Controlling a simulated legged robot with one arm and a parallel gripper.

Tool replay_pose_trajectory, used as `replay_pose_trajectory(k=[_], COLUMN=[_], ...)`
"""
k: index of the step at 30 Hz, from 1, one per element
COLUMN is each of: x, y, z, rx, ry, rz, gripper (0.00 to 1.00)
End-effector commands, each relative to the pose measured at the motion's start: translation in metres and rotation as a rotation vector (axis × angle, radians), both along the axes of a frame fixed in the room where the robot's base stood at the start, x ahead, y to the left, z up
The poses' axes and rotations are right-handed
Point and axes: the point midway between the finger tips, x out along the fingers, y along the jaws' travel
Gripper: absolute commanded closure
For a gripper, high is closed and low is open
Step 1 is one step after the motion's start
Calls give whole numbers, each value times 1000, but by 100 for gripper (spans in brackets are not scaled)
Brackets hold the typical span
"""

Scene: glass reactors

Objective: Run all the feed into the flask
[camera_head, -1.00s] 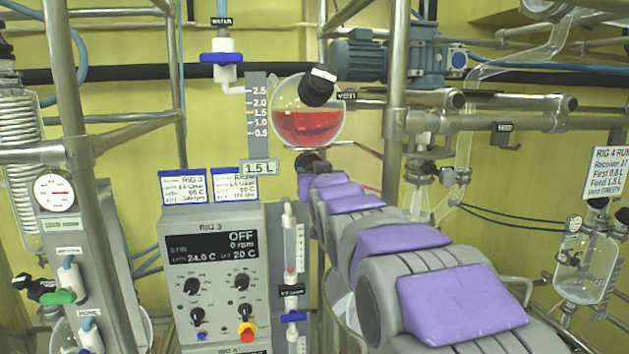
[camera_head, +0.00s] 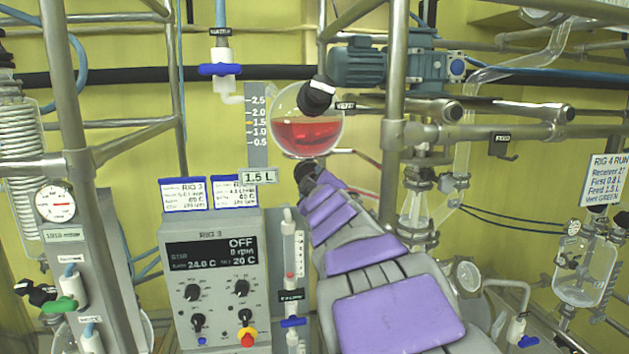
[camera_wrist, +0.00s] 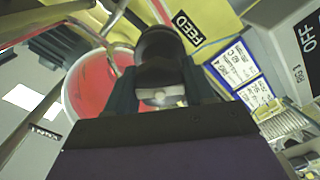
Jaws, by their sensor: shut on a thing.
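The feed vessel (camera_head: 308,132) is a round glass bulb, partly filled with red liquid, with a black cap on top. It hangs beside a level scale (camera_head: 257,130) with a 1.5 L tag. My gripper (camera_head: 306,174) is just below the bulb. In the wrist view my gripper (camera_wrist: 162,88) is shut on a black tap handle (camera_wrist: 160,48), with a finger on either side. The FEED label (camera_wrist: 186,27) is beside the handle, and the red bulb (camera_wrist: 95,85) is behind it. The receiving flask below is hidden by my arm.
The RIG 3 control box (camera_head: 211,280) reads OFF, 0 rpm, left of my arm. A blue-handled water tap (camera_head: 220,69) is above left. Metal posts (camera_head: 393,130) and a blue motor (camera_head: 385,62) are close at right. A round gauge (camera_head: 465,276) is beside my arm.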

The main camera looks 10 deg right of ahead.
Motion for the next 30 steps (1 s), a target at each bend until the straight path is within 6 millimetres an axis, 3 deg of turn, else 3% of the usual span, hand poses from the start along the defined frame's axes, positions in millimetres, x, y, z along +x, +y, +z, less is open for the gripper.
replay_pose_trajectory(k=[5, 30], x=[-1, 0], y=[2, 3], z=[6, -3], rx=[-171, -973], ry=[-11, 0], rz=[4, 2], gripper=[77, 77])
